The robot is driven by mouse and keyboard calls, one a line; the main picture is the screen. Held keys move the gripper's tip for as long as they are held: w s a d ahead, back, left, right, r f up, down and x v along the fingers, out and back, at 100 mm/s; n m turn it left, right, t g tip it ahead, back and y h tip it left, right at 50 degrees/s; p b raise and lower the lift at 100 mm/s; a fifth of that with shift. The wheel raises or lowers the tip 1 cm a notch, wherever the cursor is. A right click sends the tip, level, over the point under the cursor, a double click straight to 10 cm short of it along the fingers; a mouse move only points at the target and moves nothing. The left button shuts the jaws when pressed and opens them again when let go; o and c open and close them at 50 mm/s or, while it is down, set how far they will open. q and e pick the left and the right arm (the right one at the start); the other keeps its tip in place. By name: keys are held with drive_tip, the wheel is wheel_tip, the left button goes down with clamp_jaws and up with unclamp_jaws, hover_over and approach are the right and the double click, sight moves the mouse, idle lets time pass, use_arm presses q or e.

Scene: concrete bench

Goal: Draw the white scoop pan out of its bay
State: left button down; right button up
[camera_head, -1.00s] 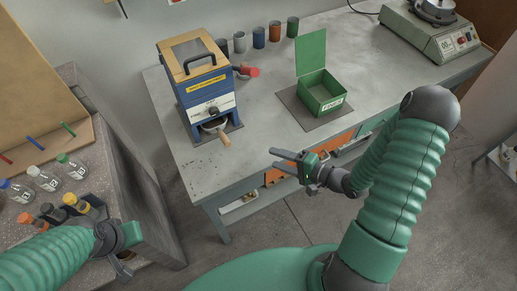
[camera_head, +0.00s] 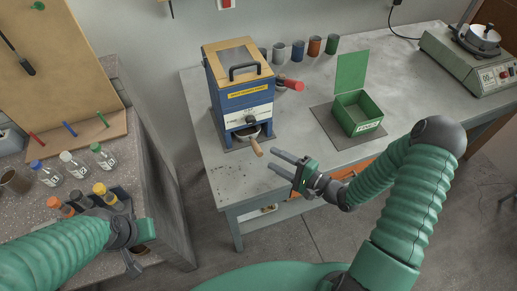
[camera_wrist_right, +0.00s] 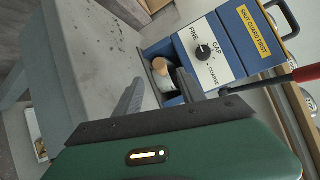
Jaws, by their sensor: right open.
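The scoop pan (camera_head: 247,134) sits in the bay low on the front of the blue grinder (camera_head: 229,95). Its wooden handle (camera_head: 257,149) sticks out toward me. In the right wrist view the round end of the handle (camera_wrist_right: 160,64) shows beyond the fingertips, with the pan partly in shadow behind it. My right gripper (camera_head: 275,161) is open and empty, just right of and below the handle's end in the head view, apart from it. My left gripper (camera_head: 133,262) hangs low at the left, by the side bench; its fingers are small and unclear.
A green open-lidded box (camera_head: 357,121) stands on a dark mat right of the grinder. A red handle (camera_head: 290,84) juts from the grinder's right side. Several cups (camera_head: 298,50) line the back. Bottles (camera_head: 73,168) stand on the left bench. The bench front left of the grinder's mat is clear.

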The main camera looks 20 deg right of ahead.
sight(257, 149)
drive_tip(key=x, duration=0.5)
drive_tip(key=d+x, duration=0.1)
drive_tip(key=x, duration=0.2)
drive_tip(key=shift+w+a+f, duration=0.1)
drive_tip(key=shift+w+f, duration=0.1)
drive_tip(key=shift+w, duration=0.1)
drive_tip(key=shift+w+a+r, duration=0.1)
drive_tip(key=shift+w+a, duration=0.05)
drive_tip(key=shift+a, duration=0.45)
drive_tip(key=shift+d, duration=0.3)
clamp_jaws()
drive_tip(key=shift+a, duration=0.15)
